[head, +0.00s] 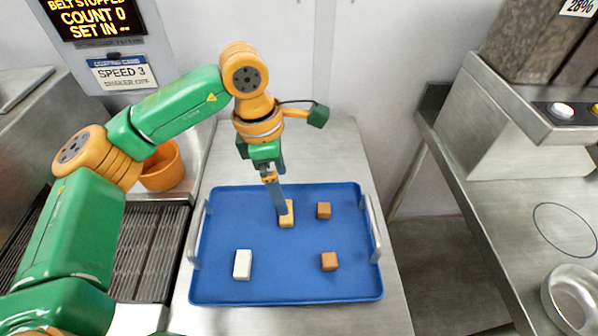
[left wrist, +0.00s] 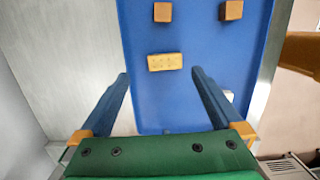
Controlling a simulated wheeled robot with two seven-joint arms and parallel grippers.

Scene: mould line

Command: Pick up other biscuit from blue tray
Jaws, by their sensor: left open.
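The blue tray (head: 215,285) lies on a steel table. On it is a yellow-tan biscuit (head: 287,221) with small holes on its top, which also shows in the left wrist view (left wrist: 165,62). My left gripper (head: 280,207) points down at this biscuit and hides part of it in the head view. In the left wrist view its fingers (left wrist: 161,74) are open, with the biscuit ahead of the gap between the tips. I cannot tell the exact height over the tray. My right gripper is not in view.
On the tray are two brown cubes (head: 323,210) (head: 329,261) right of the biscuit and a white block (head: 242,264) at the front left. Metal handles (head: 372,228) stand at the tray's sides. An orange pot (head: 162,168) stands left, beside a dark belt (head: 150,245).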

